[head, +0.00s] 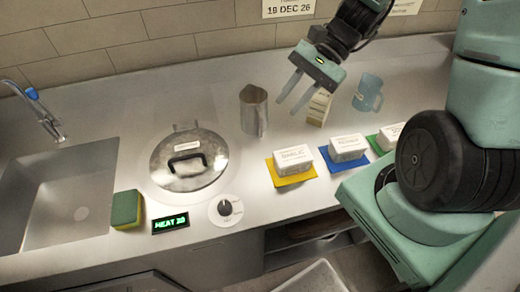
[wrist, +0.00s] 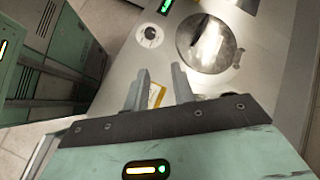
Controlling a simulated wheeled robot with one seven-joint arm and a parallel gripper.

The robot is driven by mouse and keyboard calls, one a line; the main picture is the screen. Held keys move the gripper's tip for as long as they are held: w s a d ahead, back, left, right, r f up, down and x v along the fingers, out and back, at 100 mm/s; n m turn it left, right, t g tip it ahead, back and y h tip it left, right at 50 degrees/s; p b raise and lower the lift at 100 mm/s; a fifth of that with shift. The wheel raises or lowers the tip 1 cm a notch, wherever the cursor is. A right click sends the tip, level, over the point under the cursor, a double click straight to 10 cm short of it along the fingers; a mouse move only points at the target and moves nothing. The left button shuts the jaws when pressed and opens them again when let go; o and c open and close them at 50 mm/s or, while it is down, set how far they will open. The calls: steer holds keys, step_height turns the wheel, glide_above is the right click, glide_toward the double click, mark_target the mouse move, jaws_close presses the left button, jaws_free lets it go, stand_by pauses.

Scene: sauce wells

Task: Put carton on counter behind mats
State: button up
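A small cream carton (head: 319,108) with dark markings stands upright on the steel counter (head: 225,75), behind the gap between the yellow mat (head: 291,181) and the blue mat (head: 343,164). A green mat (head: 376,146) lies farther right. I cannot make out the carton there.
White labelled tubs, including a garlic one (head: 293,159), sit on the mats. A metal pitcher (head: 253,110) stands left of my gripper and a blue mug (head: 368,93) right of the carton. A lidded pot (head: 189,160), sponge (head: 127,209) and sink (head: 62,195) lie left.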

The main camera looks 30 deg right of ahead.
steer(key=s+a+r+n+h, duration=0.2)
steer(key=s+a+n+h, duration=0.2)
steer(key=n, duration=0.6)
steer(key=s+a+r+n+h, duration=0.2)
steer(key=s+a+n+h, duration=0.2)
steer(key=s+a+n, duration=0.4)
steer(key=a+n, duration=0.2)
steer(key=a, duration=0.1)
steer(key=shift+s+r+n, duration=0.2)
steer(key=shift+r+n, duration=0.05)
steer(key=shift+n, duration=0.05)
steer(key=shift+a, duration=0.1)
step_height(320, 180, down, 5)
steer(key=b, duration=0.5)
steer(key=shift+f, duration=0.2)
